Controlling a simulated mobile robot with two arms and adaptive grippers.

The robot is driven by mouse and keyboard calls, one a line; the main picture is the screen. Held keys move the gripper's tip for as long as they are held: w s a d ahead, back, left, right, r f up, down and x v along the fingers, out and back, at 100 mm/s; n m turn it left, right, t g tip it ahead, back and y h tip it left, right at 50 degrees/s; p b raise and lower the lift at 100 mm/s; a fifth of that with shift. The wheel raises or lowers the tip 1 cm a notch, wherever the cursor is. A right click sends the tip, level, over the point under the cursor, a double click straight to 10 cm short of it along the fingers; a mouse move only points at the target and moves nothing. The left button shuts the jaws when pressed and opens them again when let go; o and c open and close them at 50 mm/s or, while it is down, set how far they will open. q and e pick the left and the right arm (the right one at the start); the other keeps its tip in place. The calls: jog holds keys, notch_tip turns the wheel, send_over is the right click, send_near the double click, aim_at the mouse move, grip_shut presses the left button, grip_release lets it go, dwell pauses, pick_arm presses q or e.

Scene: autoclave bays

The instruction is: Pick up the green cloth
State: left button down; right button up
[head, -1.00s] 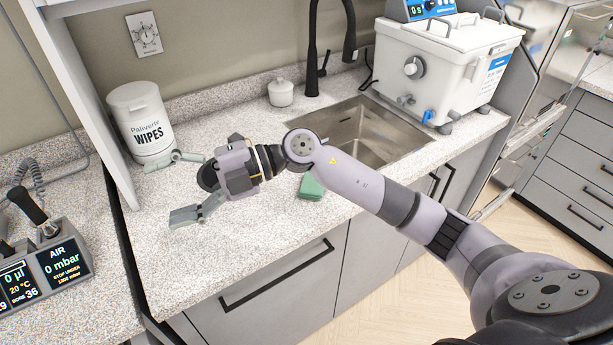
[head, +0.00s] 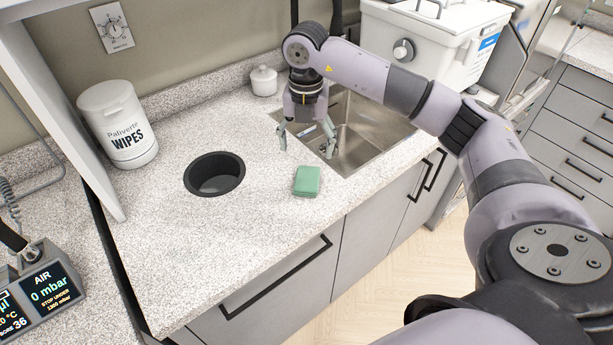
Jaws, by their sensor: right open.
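The green cloth (head: 307,181) is a small folded pad lying flat on the speckled counter, just left of the sink's near corner. My right gripper (head: 306,148) points down with its two fingers spread apart and nothing between them. It is behind the cloth in the picture, over the left edge of the sink, and does not appear to touch the cloth. The cloth is in full view. My left gripper is not in view.
A round dark opening (head: 214,175) is in the counter left of the cloth. The metal sink (head: 362,128) is to the right. A wipes tub (head: 120,125), a small lidded jar (head: 264,81) and a white bath unit (head: 432,45) stand farther back. The front counter is clear.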

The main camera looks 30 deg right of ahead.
jog(key=p, duration=0.1)
send_over(307, 177)
jog(key=f, duration=0.5)
jog(key=shift+s+a+f, duration=0.2)
jog(key=shift+a+f, duration=0.1)
jog(key=shift+f, duration=0.1)
jog(key=shift+f+p, duration=0.3)
jog(key=shift+p, duration=0.2)
jog(key=f, duration=0.1)
jog(key=f+p, duration=0.1)
jog(key=f, duration=0.1)
jog(key=shift+w+d+f+p, duration=0.1)
jog(key=shift+d+f+p, duration=0.15)
jog(key=shift+f+p, duration=0.1)
jog(key=shift+f, duration=0.45)
jog(key=c, duration=1)
jog(key=shift+o, duration=0.2)
notch_tip(307, 177, up, 20)
jog(key=b, duration=0.4)
